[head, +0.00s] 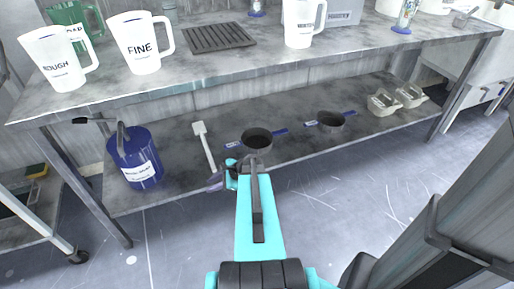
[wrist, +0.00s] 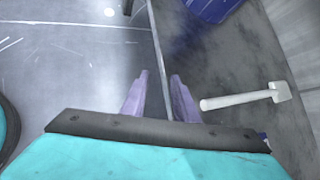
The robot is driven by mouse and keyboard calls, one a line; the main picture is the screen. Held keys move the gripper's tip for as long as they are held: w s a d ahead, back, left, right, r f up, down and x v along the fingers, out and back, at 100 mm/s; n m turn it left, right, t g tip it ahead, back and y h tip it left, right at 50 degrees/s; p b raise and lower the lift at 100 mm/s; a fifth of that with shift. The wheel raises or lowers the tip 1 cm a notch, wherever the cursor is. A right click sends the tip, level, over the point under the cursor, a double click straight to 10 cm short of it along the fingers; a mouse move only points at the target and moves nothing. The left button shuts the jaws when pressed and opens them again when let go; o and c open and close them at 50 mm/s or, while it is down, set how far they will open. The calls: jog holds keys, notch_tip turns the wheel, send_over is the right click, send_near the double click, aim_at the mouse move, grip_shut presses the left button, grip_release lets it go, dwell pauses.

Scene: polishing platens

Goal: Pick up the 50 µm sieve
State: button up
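The nearer sieve (head: 257,140) is at the middle and the other sieve (head: 331,121) is farther right; I cannot tell which is the 50 µm one. My gripper (head: 218,182) is left of and in front of the nearer sieve, by the shelf's front edge. In the wrist view my gripper (wrist: 160,82) has its purple fingers apart, with nothing between them but the shelf edge beyond. Neither sieve shows clearly there.
The upper bench top (head: 250,68) overhangs the lower shelf (head: 300,148).

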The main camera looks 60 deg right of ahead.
jog(key=s+d+m+t+h+b, duration=0.1)
jog(key=d+m, duration=0.1)
jog(key=d, duration=0.2)
jog(key=s+d+r+m+h+b, duration=0.1)
jog(key=s+d, duration=0.1)
jog(key=d, duration=0.3)
jog(key=s+d+m+t+h+b, duration=0.1)
jog(key=d+m+b, duration=0.1)
jog(key=d, duration=0.2)
jog(key=shift+s+d+r+m+t, duration=0.15)
jog(key=shift+d+r+m+t, duration=0.05)
jog(key=shift+d+m+t, duration=0.1)
jog(key=s+d+r+m+t+h+b, duration=0.1)
jog(key=s+d+r+m+h+b, duration=0.2)
jog(key=s+d, duration=0.5)
jog(key=d+m+b, duration=0.1)
jog(key=d+m, duration=0.1)
jog(key=d, duration=0.2)
jog(key=shift+s+d+r+m+t+h, duration=0.2)
jog(key=shift+r+m+t+h, duration=0.1)
jog(key=shift+r+t+h, duration=0.1)
jog(key=shift+f, duration=0.1)
jog(key=b+x, duration=0.2)
jog(key=x, duration=0.5)
jog(key=shift+w+f, duration=0.25)
jog(key=shift+w+d+f, duration=0.1)
jog(key=shift+w, duration=0.35)
jog(key=shift+w+f+b, duration=0.1)
jog(key=shift+b, duration=0.25)
